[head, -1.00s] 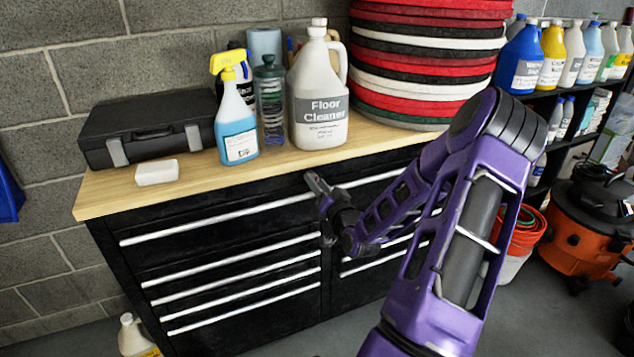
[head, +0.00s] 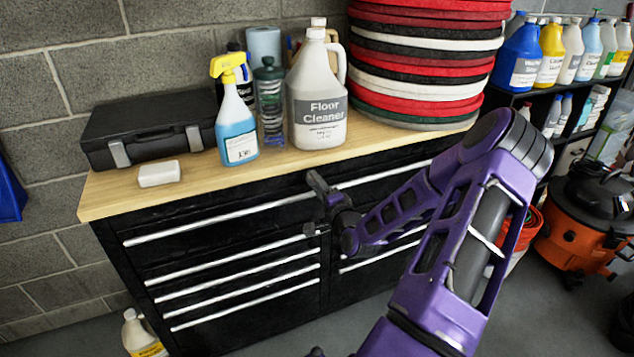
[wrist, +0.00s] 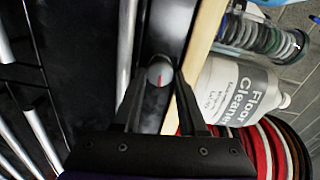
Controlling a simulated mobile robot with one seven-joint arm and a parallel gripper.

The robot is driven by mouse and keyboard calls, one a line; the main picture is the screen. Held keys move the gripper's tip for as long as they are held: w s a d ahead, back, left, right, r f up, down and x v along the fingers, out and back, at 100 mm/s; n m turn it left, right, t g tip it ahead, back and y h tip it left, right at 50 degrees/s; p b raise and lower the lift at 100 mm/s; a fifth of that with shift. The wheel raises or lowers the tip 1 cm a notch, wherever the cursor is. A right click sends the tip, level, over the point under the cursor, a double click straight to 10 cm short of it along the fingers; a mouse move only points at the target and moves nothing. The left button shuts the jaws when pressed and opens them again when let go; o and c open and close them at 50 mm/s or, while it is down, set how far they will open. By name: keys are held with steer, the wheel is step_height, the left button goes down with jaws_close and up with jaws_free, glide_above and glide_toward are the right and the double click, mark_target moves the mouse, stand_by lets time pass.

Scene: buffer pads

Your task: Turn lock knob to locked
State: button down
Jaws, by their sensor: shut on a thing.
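The lock knob (wrist: 160,73) is a small round silver knob with a red mark on its face, set in the black top strip of the cabinet (head: 215,215). In the wrist view it sits between the tips of my gripper (wrist: 159,80), which is shut on it. The red mark runs roughly along the fingers. In the head view my gripper (head: 317,183) is at the cabinet front, just below the worktop edge and between the two drawer columns. The knob is hidden there.
On the wooden worktop (head: 110,195) stand a floor cleaner jug (head: 318,95), a blue spray bottle (head: 236,125), a black case (head: 150,128), a white block (head: 159,173) and a stack of round pads (head: 425,65). Drawer handles run across the front. An orange vacuum (head: 575,240) stands at right.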

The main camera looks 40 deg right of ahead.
steer(key=shift+m, duration=0.6)
steer(key=shift+c, duration=2.4)
jaws_free()
